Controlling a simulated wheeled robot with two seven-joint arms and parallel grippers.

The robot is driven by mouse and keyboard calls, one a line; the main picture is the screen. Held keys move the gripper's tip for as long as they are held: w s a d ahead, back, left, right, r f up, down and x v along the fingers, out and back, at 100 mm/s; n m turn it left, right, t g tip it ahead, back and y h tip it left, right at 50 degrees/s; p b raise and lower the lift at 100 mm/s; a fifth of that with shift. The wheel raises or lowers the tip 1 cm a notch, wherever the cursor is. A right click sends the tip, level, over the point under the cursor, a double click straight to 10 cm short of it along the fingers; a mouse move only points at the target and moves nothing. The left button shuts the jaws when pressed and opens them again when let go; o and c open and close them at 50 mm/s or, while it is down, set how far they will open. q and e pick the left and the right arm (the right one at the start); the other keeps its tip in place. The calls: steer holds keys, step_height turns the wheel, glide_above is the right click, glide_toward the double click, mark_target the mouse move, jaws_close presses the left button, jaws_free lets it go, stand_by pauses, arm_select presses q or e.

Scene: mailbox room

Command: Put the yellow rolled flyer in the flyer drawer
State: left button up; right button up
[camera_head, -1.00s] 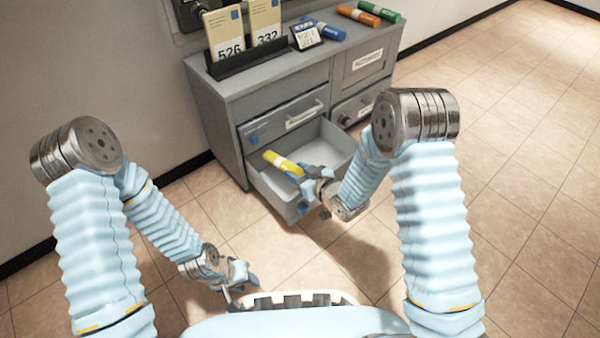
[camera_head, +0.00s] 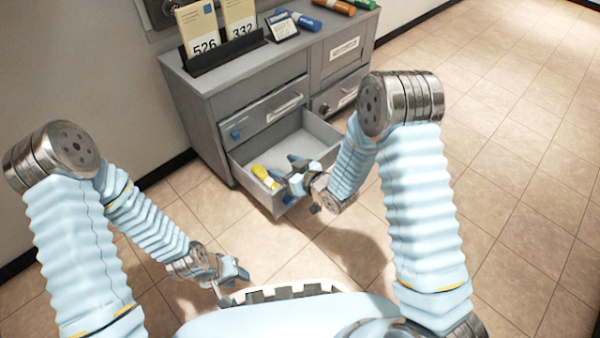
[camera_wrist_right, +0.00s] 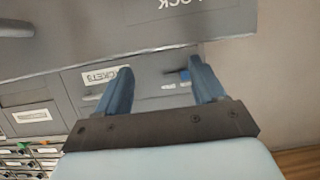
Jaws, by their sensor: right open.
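The yellow rolled flyer (camera_head: 266,176) lies tilted within the pulled-out lower-left drawer (camera_head: 318,138), near its left side wall. Part of it is hidden by the drawer wall. My right gripper (camera_head: 293,172) is over the drawer, just right of the flyer, and looks apart from it. In the right wrist view its two blue fingers (camera_wrist_right: 160,88) are spread with nothing between them. My left gripper (camera_head: 230,273) hangs low in front of the cabinet, clear of the drawer; its fingers are too small to judge.
The grey cabinet (camera_head: 200,100) carries a card rack (camera_head: 225,60), a small sign (camera_head: 283,28) and several coloured rolls, including a blue one (camera_head: 300,20) and an orange one (camera_head: 334,5). A closed drawer (camera_head: 270,108) sits above the open one. The tiled floor at right is clear.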

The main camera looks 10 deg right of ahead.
steer(key=p+v, duration=0.1)
steer(key=v, duration=1.1)
steer(key=s+d+f+m+g+h, duration=0.1)
steer(key=s+f+m+g+h, duration=0.15)
steer(key=f, duration=0.35)
steer(key=s+d+f+m+g+h, duration=0.2)
steer(key=s+f+m+g, duration=0.15)
steer(key=f, duration=0.35)
steer(key=s+a+f+m+g, duration=0.2)
steer(key=s+f+m+g, duration=0.15)
steer(key=s, duration=0.55)
step_height(320, 180, up, 15)
steer(key=g+p, duration=0.1)
steer(key=p, duration=1.5)
steer(key=shift+s+r, duration=0.2)
steer(key=shift+s, duration=0.2)
